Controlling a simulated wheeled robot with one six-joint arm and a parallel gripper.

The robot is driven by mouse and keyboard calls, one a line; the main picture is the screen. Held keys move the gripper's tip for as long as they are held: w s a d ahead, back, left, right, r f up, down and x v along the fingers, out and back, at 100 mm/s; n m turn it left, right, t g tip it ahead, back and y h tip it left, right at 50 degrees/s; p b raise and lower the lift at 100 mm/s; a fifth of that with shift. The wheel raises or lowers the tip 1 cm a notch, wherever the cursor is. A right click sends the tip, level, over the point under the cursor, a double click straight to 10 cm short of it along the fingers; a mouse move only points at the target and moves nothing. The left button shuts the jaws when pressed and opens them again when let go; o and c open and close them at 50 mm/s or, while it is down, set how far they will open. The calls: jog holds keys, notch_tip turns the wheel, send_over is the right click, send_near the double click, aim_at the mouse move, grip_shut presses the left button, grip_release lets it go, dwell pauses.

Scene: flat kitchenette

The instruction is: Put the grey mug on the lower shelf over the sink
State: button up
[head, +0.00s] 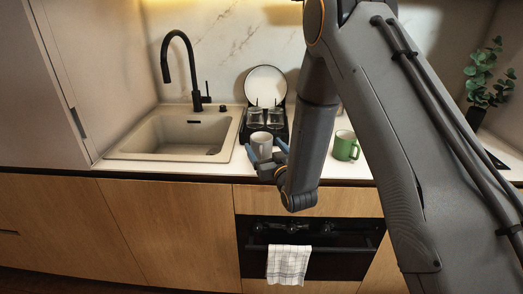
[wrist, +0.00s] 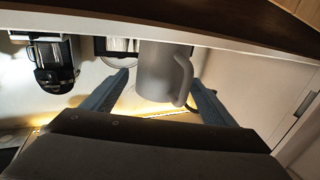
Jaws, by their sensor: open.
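The grey mug (head: 262,144) is upright on the counter in front of the dish rack, right of the sink (head: 170,135). My gripper (head: 267,153) is open at the mug, with one blue-grey finger on each side of it. In the wrist view the mug (wrist: 158,75) is between the open fingers of my gripper (wrist: 158,82), its handle toward the right finger. I cannot tell whether either finger touches it. The shelf over the sink is not in view.
A black dish rack (head: 243,131) with a white plate (head: 265,86) and glasses stands behind the mug. A green mug (head: 346,146) is to the right. A tall black faucet (head: 193,72) rises behind the sink. A coffee machine (wrist: 52,65) shows in the wrist view.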

jog(key=c, duration=1.3)
jog(key=shift+c, duration=0.9)
jog(key=shift+r, duration=0.15)
